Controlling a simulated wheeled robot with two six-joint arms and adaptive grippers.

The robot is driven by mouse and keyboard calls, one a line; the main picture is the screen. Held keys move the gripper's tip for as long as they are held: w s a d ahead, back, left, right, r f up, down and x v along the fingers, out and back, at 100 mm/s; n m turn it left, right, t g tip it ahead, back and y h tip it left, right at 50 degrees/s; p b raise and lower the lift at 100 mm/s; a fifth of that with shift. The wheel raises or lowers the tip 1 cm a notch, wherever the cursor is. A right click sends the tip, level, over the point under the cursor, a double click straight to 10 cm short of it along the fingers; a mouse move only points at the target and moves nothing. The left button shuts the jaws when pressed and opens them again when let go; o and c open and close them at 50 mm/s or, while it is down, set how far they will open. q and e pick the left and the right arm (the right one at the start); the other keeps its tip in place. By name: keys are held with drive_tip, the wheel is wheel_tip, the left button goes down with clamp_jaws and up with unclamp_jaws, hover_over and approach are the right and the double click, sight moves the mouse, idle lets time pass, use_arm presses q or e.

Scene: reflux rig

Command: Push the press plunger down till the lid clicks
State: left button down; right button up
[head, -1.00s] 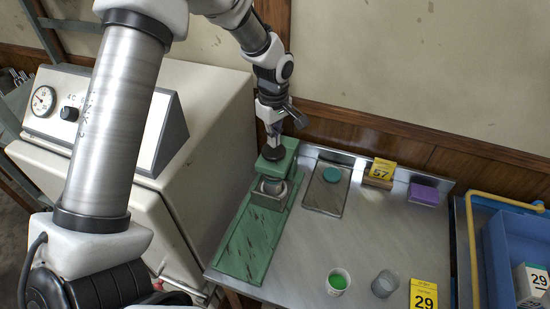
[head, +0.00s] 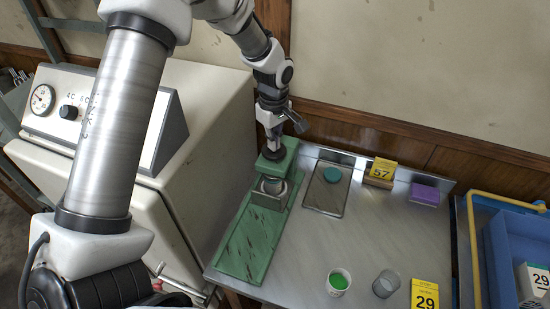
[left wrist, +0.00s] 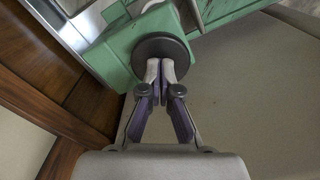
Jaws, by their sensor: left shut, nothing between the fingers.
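The green press (head: 250,243) stands at the left of the metal bench, with a long base plate and an upright head. Its black round plunger knob (head: 270,154) is on top of the head, and it also shows in the left wrist view (left wrist: 163,46). My left gripper (head: 271,139) points down with its fingers shut and empty. Its tips (left wrist: 160,68) are at the knob and appear to touch it. A pale round container (head: 272,186) sits in the press under the head; its lid cannot be made out clearly.
A teal disc (head: 332,174) lies on a metal plate right of the press. A cup with green contents (head: 338,281) and a grey cup (head: 384,285) stand in front. A purple block (head: 425,194) is at the back. A cream cabinet (head: 215,130) stands close on the left.

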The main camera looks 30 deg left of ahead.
use_arm(q)
drive_tip(key=shift+f+b, duration=0.35)
drive_tip(key=shift+f, duration=0.55)
drive_tip(key=shift+r, duration=0.1)
wheel_tip(320, 180, up, 8)
drive_tip(key=p, duration=0.7)
idle(0.4)
